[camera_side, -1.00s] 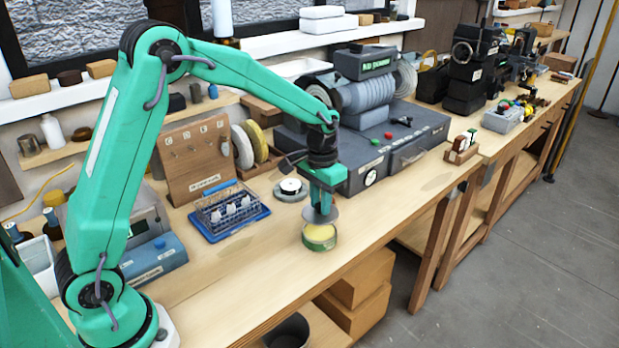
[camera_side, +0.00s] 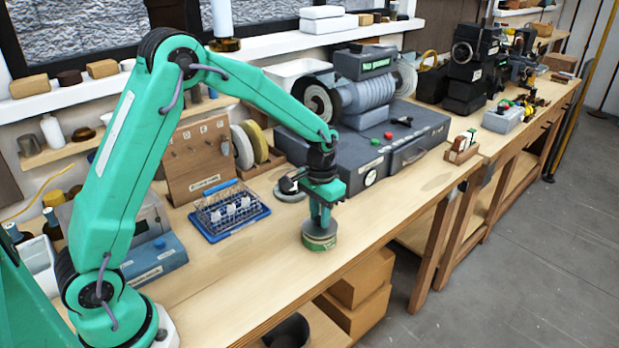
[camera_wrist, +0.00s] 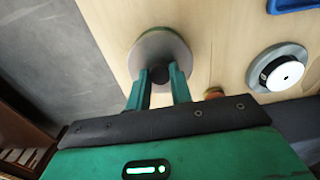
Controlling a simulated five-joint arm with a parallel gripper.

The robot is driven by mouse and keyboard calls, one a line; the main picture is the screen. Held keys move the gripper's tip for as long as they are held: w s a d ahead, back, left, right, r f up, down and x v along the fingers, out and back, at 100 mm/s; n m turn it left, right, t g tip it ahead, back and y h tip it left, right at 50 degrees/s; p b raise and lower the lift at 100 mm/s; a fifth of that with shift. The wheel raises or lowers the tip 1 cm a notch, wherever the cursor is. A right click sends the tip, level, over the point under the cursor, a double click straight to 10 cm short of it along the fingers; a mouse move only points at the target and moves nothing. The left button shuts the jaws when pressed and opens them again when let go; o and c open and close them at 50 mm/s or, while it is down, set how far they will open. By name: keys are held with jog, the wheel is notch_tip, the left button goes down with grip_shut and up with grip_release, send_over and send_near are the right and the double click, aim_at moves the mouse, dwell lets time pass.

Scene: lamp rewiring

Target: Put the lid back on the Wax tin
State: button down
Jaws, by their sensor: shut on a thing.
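The Wax tin (camera_side: 319,238) stands upright on the workbench near its front edge, a short green-labelled round tin. The grey round lid (camera_wrist: 162,46) lies over the tin's top in the wrist view, covering nearly all of it. In the side view the lid sits level at the tin's rim; I cannot tell whether it is fully seated. My gripper (camera_wrist: 160,76) points straight down with both fingers closed on the dark knob in the middle of the lid. In the side view my gripper (camera_side: 320,218) is directly above the tin.
A blue tray with a wire rack (camera_side: 230,212) stands to the left of the tin. A round grey dish with a white spool (camera_wrist: 280,73) is behind the tin. A large grey case (camera_side: 365,150) is farther back. Bare bench lies to the tin's right.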

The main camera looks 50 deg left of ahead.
jog(key=shift+f, duration=0.45)
jog(key=c, duration=1.3)
grip_release()
jog(key=shift+o, duration=0.2)
jog(key=shift+r, duration=0.1)
notch_tip(320, 180, up, 13)
